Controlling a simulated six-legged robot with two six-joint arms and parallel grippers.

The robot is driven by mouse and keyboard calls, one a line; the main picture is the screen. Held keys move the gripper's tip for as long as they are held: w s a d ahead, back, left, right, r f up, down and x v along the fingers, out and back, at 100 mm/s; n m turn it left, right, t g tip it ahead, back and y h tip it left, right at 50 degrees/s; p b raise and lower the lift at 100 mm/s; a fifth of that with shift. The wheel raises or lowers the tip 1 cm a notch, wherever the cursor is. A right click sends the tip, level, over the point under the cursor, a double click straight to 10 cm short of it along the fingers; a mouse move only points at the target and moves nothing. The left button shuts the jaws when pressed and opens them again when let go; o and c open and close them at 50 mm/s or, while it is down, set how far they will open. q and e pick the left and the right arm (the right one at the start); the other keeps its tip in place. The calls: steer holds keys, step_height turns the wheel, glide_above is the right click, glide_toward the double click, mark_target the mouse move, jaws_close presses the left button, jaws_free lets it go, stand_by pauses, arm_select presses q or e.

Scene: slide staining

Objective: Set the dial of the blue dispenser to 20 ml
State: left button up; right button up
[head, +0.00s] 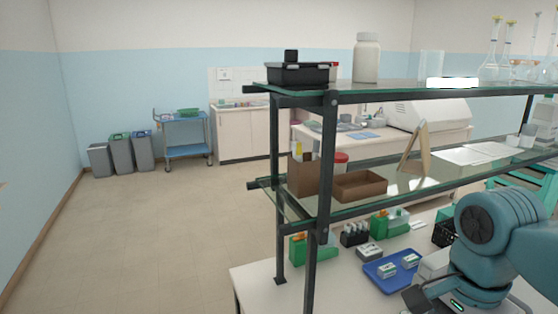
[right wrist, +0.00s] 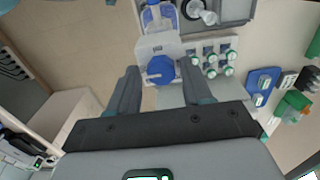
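In the right wrist view a round blue dial (right wrist: 161,70) with a pale bar across it sits on the pale front plate (right wrist: 158,46) of the dispenser. A clear blue vessel (right wrist: 160,18) shows just above the plate. My right gripper (right wrist: 160,82) is open, with one dark finger on each side of the dial in the picture. A gap shows on both sides, and I cannot tell how far the fingers reach along it. No scale reading is legible. In the head view my right arm comes in at the lower right, and the dispenser cannot be made out there. My left gripper is not in view.
Several white-and-green capped vials (right wrist: 212,58) stand right of the dispenser. A grey tray (right wrist: 236,12) lies above them, and a blue tray (head: 380,278) lies further right. The two-level glass shelf (head: 320,190) with dark posts stands over the bench (head: 258,284).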

steer(key=shift+w+d+f, duration=0.1)
steer(key=shift+s+a+r+p, duration=0.2)
steer(key=shift+a+r+p, duration=0.1)
steer(key=shift+a+r, duration=0.15)
steer(key=shift+w+d+r, duration=0.15)
steer(key=shift+d+r, duration=0.05)
steer(key=shift+d, duration=0.1)
steer(key=shift+a, duration=0.15)
steer(key=c, duration=0.6)
steer(key=shift+o, duration=0.2)
steer(key=shift+r+n+p, duration=0.1)
steer(key=shift+n+p, duration=0.4)
steer(key=shift+n, duration=1)
